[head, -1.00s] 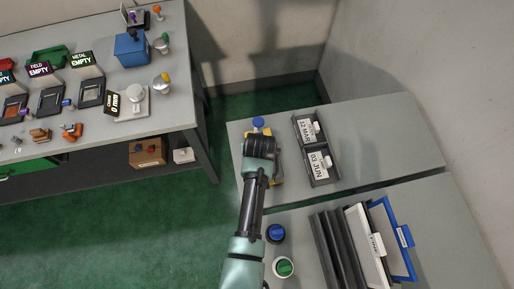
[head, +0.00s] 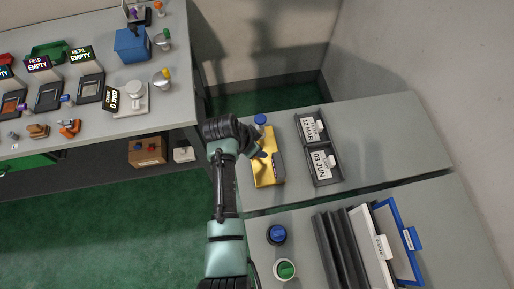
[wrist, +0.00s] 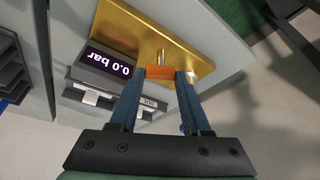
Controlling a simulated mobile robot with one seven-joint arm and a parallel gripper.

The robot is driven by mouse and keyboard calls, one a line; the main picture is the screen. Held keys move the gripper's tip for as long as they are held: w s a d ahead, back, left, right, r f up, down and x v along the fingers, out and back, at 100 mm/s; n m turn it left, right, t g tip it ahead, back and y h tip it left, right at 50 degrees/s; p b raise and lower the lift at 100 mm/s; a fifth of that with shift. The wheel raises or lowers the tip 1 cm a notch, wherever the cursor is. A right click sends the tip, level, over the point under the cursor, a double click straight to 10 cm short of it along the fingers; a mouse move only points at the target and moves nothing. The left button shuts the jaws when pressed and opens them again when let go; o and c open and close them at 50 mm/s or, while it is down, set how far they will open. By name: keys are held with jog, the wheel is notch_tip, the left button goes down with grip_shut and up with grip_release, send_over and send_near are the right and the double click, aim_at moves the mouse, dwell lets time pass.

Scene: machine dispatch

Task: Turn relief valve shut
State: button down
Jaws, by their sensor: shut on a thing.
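The yellow valve block (head: 267,176) stands on the right-hand table in the head view. It fills the top of the wrist view as a gold body (wrist: 205,40). An orange handle (wrist: 160,73) sits on a short metal stem on this block. My gripper (wrist: 162,74) is shut on the handle, with one blue finger on each side of it. A dark display (wrist: 108,62) beside the block reads 0.0 bar, upside down in the wrist view. In the head view my gripper (head: 258,154) reaches the block from the left, and the handle is hidden there.
A blue knob (head: 260,119) is just behind the block. A dark tray with date cards (head: 320,160) stands close on its right. Blue (head: 277,234) and green (head: 286,270) round knobs and upright folders are nearer. The table's far right is clear.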

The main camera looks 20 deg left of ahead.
jog(key=m+b, duration=0.1)
jog(key=m, duration=0.1)
jog(key=m+h+b, duration=0.1)
jog(key=m, duration=0.1)
jog(key=shift+w+a+f+g+b, duration=0.1)
jog(key=shift+a+g+b, duration=0.05)
jog(key=shift+g+b, duration=0.2)
jog(key=shift+m+g+h+b, duration=0.35)
jog(key=shift+m+b, duration=0.1)
jog(key=shift+m, duration=0.35)
jog(key=shift+c, duration=1.8)
grip_release()
jog(key=shift+r, duration=0.2)
jog(key=v, duration=1.3)
